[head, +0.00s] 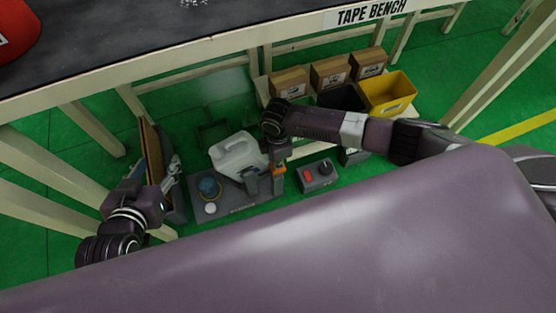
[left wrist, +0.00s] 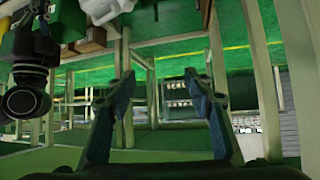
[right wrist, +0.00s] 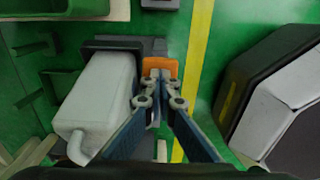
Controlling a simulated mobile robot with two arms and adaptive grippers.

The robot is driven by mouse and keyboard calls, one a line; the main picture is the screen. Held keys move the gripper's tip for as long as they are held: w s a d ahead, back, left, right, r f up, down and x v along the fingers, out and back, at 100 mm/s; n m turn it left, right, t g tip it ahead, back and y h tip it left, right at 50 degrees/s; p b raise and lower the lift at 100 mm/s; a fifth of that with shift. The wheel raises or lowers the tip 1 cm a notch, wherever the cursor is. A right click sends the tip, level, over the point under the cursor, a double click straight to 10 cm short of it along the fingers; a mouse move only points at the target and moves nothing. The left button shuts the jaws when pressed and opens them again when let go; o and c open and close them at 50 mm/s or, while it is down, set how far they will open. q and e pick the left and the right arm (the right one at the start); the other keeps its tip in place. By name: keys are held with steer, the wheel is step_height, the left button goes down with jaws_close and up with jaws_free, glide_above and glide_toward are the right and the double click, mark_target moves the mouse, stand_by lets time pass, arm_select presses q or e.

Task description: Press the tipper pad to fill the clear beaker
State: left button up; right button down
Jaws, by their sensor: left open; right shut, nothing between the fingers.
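A white jug (head: 238,153) lies tilted on a grey tipper base (head: 240,202); it also shows in the right wrist view (right wrist: 100,92). An orange pad (head: 279,174) is at the right end of the base. My right gripper (head: 277,164) is shut and empty, its tips right at the orange pad (right wrist: 158,68); I cannot tell whether they touch. A round bluish vessel (head: 208,187), perhaps the clear beaker, stands at the base's left; its contents are unclear. My left gripper (head: 174,168) is open and empty, left of the base, beside a leaning board.
A grey box with a red switch (head: 318,175) stands right of the base. Cardboard boxes (head: 330,72) and a yellow bin (head: 388,92) are behind. The tape bench (head: 160,45) overhangs, with legs at left and right. A brown-edged board (head: 153,155) leans at left.

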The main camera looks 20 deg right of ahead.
steer(key=shift+s+r, duration=0.1)
steer(key=shift+r, duration=0.05)
steer(key=shift+r+p, duration=0.6)
steer(key=shift+p, duration=0.15)
steer(key=shift+r+p, duration=0.7)
steer(key=shift+p, duration=0.05)
steer(key=shift+r+p, duration=0.3)
steer(key=shift+p, duration=0.05)
arm_select(q)
steer(key=s+a+f+g+y+p, duration=0.1)
steer(key=s+a+f+g, duration=0.2)
steer(key=s, duration=0.4)
steer(key=s+a+f+g+y, duration=0.1)
steer(key=s+f+g, duration=0.25)
steer(key=s, duration=0.35)
arm_select(e)
steer(key=shift+r, duration=0.65)
steer(key=shift+r+p, duration=0.45)
steer(key=shift+p, duration=0.2)
steer(key=shift+r+p, duration=0.65)
steer(key=shift+p, duration=0.1)
arm_select(q)
step_height(320, 180, down, 9)
steer(key=w+g, duration=0.1)
steer(key=shift+w, duration=0.2)
